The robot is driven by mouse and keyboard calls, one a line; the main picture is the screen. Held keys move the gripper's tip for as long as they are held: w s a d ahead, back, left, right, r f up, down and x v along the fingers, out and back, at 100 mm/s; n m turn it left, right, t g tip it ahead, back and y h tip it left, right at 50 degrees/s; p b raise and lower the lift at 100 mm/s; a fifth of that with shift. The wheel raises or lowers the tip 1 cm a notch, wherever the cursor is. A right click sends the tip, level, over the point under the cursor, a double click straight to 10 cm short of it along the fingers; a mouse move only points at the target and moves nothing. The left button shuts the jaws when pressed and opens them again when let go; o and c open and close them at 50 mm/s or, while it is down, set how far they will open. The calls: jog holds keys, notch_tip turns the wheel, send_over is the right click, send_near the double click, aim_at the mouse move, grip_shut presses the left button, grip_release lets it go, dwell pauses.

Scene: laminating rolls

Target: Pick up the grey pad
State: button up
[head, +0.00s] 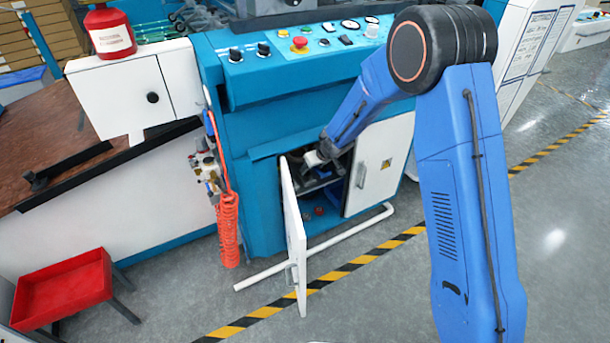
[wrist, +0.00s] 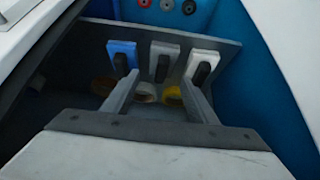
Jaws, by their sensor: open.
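Three pads with dark grips stand in a row on a dark rack in the wrist view. The left one is a blue pad (wrist: 122,47). The middle one looks like the grey pad (wrist: 160,49), and the right one is a paler, whitish pad (wrist: 197,55); these two are close in shade in the dim light. My gripper (wrist: 160,80) is open and empty, its fingers apart and centred below and in front of the middle pad. In the head view my gripper (head: 314,160) is at the cabinet opening, and the pads cannot be made out.
An open white cabinet door (head: 294,235) stands left of the opening; another white door (head: 378,165) is to the right. Several round rolls (wrist: 145,92) sit under the pads. A red tray (head: 62,288) and coiled orange hose (head: 228,225) are left.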

aim_at(307, 173)
jog(key=shift+x, duration=3.5)
jog(key=shift+s+a, duration=0.1)
jog(key=c, duration=0.8)
